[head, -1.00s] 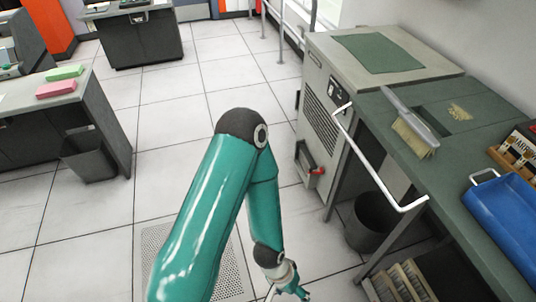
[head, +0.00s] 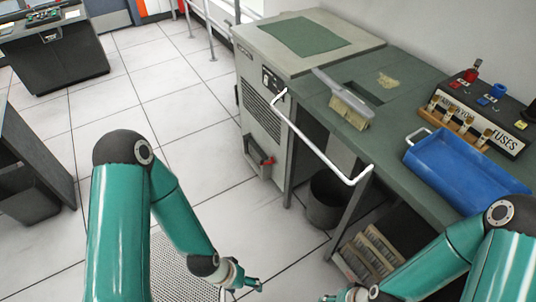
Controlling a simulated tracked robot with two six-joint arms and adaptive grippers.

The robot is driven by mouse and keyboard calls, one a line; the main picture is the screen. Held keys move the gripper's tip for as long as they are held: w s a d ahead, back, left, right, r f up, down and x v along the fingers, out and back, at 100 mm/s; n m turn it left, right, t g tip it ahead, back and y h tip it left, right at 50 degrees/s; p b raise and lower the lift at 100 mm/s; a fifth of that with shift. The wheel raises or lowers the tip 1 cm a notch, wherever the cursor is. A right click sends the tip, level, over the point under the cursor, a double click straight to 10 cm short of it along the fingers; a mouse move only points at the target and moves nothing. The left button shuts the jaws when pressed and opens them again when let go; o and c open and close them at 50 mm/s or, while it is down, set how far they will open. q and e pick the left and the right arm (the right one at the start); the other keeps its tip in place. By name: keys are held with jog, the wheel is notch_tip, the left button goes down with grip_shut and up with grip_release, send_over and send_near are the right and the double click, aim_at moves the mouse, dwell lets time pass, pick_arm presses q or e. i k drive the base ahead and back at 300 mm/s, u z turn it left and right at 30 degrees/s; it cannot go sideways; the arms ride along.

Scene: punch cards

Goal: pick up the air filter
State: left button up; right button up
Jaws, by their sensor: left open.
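No object in the head view is clearly an air filter. A grey box-like part with a red handle (head: 258,158) sits low on the front of the grey machine. Cream slatted pieces (head: 370,252) lie low under the bench at the right. My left gripper (head: 244,291) is low at the bottom edge, open, with nothing seen between its fingers, in front of the machine and apart from it. My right gripper (head: 330,297) is at the bottom edge, left of its arm; it is small and partly cut off, so its jaws cannot be judged.
The grey machine (head: 255,75) adjoins a green bench (head: 395,120) with a white rail (head: 315,150) along its front. A brush (head: 345,105), a blue tray (head: 465,170) and a fuse box (head: 480,115) are on the bench. A dark bin (head: 326,198) stands below.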

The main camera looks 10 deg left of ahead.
aim_at(370, 250)
jog(key=z, duration=0.5)
jog(key=k, duration=1.25)
jog(key=z, duration=1.15)
jog(key=i, duration=1.5)
jog(key=u, duration=0.3)
